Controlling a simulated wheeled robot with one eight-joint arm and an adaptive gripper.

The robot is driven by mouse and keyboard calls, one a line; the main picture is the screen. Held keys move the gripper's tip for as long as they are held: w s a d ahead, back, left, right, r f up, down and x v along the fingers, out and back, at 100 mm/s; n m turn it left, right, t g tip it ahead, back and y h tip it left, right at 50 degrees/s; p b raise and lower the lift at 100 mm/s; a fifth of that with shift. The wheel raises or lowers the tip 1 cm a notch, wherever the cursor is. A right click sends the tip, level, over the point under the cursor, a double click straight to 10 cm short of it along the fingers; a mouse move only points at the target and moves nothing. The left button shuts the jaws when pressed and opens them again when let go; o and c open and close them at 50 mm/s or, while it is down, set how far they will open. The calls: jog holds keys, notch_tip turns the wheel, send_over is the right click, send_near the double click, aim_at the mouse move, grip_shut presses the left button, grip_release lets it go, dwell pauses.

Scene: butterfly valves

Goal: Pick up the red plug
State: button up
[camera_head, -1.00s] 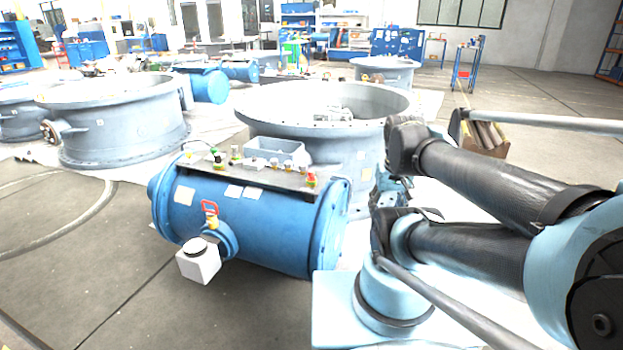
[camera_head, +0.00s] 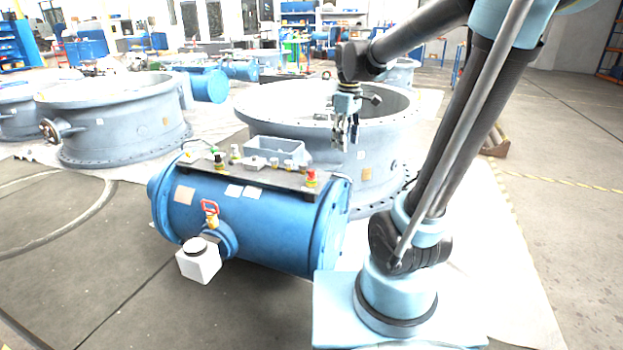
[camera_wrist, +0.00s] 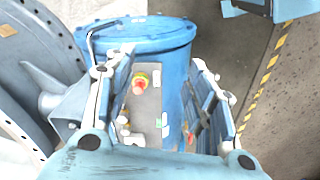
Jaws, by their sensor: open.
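The red plug (camera_head: 312,176) stands on the right end of the dark plate on top of the blue cylinder (camera_head: 262,227) in the head view. It has a yellow-green base. In the wrist view the red plug (camera_wrist: 139,84) shows between my spread fingers, nearer the left one, on the grey plate. My gripper (camera_head: 346,146) is open and empty, pointing down, above and to the right of the plug in the head view. It also shows in the wrist view (camera_wrist: 165,95), with a finger on each side. The plug is apart from the fingers, as far as I can tell.
Several other small fittings and a grey open box (camera_head: 276,150) share the plate (camera_head: 225,170). A handle bar stands at the plate's right end. A large grey valve ring (camera_head: 262,103) stands close behind the cylinder. Open floor lies in front.

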aim_at(312, 171)
jog(key=w+a+n, duration=0.6)
jog(key=w+a, duration=0.5)
jog(key=shift+g, duration=0.4)
notch_tip(312, 171, down, 18)
jog(key=shift+w+d+f, duration=0.1)
jog(key=shift+d, duration=0.05)
jog(key=c, duration=1)
